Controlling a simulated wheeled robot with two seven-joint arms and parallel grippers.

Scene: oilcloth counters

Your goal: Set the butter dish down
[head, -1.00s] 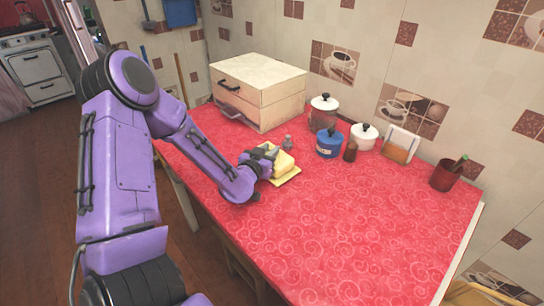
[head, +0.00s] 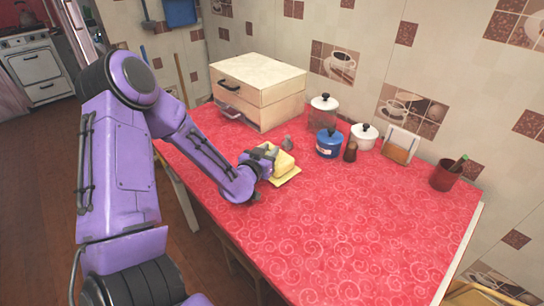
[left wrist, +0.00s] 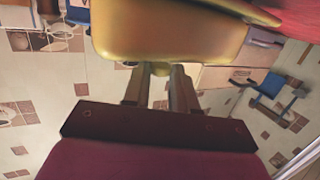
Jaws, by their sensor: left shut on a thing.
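The yellow butter dish (head: 286,168) is at the end of my left arm, over the red counter cloth (head: 330,220) near its left edge. In the left wrist view the dish (left wrist: 170,40) fills the top middle, just past the fingers. My left gripper (head: 266,158) is shut on it, and it also shows in the left wrist view (left wrist: 160,85). The fingers close on a small part at the dish's near side. I cannot tell whether the dish's base touches the cloth. My right gripper is not in view.
A cream two-drawer box (head: 262,88) stands behind the dish. A small grey shaker (head: 287,143) is close beyond it. The front right counter is clear.

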